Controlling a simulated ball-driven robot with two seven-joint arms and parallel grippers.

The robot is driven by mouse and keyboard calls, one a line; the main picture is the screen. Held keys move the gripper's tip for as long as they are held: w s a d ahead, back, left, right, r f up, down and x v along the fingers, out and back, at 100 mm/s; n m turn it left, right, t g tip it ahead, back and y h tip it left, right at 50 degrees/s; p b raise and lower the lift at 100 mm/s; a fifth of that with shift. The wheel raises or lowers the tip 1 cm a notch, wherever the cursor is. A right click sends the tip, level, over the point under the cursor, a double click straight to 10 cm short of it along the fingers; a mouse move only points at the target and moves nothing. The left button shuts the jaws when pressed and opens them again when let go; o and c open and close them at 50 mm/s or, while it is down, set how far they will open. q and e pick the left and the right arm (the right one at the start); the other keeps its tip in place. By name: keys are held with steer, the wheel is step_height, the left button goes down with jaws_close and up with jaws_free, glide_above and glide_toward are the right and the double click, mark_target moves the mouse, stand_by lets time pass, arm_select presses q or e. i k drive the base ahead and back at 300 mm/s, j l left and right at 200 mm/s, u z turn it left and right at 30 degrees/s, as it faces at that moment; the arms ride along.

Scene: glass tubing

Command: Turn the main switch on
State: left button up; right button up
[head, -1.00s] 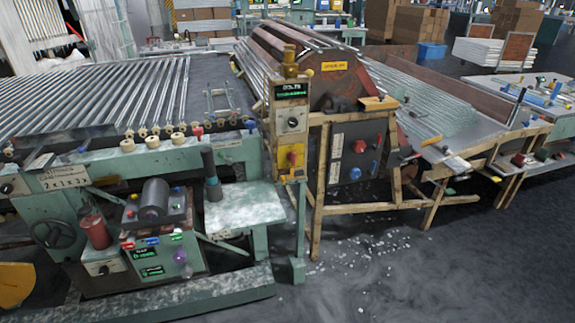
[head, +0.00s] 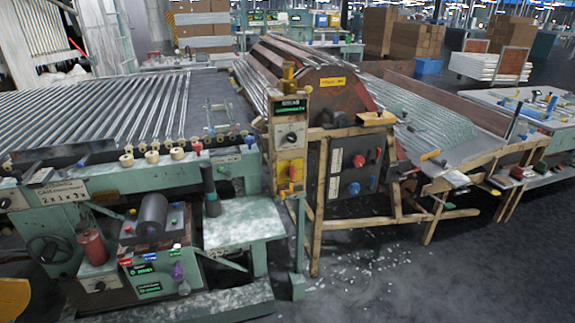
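A yellow plate with a red rotary handle (head: 291,172) sits low on the narrow control post; it looks like a main switch. The handle is too small to tell its position. Above it on the post are a dial (head: 291,138) and a green lit display (head: 290,106). A dark panel (head: 354,172) to the right, on the wooden frame, carries a red knob and a blue knob. Neither of my grippers is in view.
A green machine with a roller bed (head: 90,105) fills the left, with a pale side table (head: 238,222) jutting forward. A wooden-framed bench (head: 437,205) stands right. White shards (head: 345,262) litter the floor before the post. Open floor lies at the front right.

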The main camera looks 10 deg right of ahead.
mark_target(290, 171)
steer(key=i, duration=0.25)
steer(key=i+z, duration=0.2)
steer(key=z, duration=0.15)
steer(key=i+z, duration=0.2)
steer(key=z, duration=0.2)
steer(key=i+z, duration=0.2)
steer(key=z, duration=0.15)
